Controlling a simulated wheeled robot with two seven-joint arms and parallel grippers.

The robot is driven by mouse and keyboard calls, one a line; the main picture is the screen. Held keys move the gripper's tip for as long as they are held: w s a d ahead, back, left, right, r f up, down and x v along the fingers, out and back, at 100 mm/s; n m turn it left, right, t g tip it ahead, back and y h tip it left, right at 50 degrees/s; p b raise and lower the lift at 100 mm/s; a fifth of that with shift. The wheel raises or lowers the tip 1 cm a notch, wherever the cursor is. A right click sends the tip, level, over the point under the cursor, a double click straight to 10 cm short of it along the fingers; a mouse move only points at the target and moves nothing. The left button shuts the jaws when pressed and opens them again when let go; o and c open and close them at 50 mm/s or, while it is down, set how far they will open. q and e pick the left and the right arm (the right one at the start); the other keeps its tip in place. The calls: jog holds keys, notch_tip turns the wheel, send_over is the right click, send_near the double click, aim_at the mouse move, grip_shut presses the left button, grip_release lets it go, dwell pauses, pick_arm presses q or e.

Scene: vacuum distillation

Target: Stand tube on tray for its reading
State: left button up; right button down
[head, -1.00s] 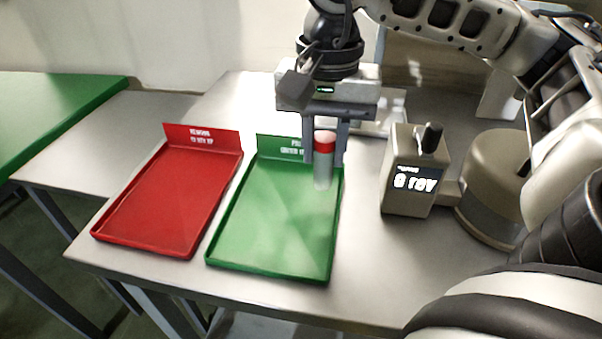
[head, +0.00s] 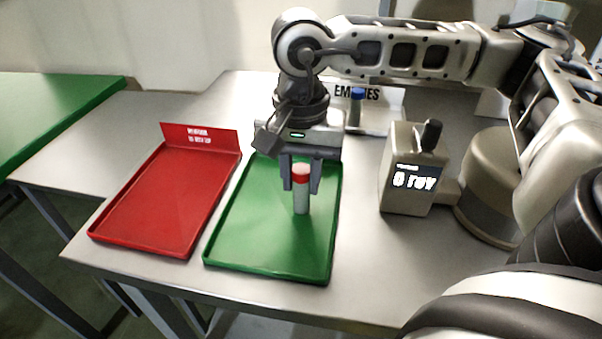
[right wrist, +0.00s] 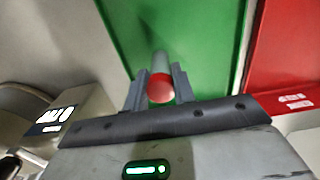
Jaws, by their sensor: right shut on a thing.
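A tube (head: 302,199) with a red cap and a pale grey body is upright over the green tray (head: 224,245) in the head view. My right gripper (head: 302,186) points down and is shut on the tube near its cap. In the right wrist view the tube (right wrist: 161,68) shows between the fingers of the right gripper (right wrist: 159,88), cap towards the camera, with the green tray (right wrist: 215,30) behind. I cannot tell whether the tube's base touches the tray floor. My left gripper is not in view.
A red tray (head: 165,205) with a label lies left of the green one. A box-shaped meter (head: 412,170) with a lit display stands to the right. A blue-capped tube (head: 357,108) stands by the "EMPTIES" sign (head: 385,97) at the back. A green surface (head: 50,115) lies far left.

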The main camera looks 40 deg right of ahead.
jog(key=c, duration=1.2)
grip_release()
jog(key=shift+f, duration=0.1)
jog(key=shift+o, duration=0.2)
jog(key=shift+r+p, duration=0.45)
jog(key=shift+p, duration=0.05)
notch_tip(320, 180, up, 12)
jog(key=shift+f, duration=0.2)
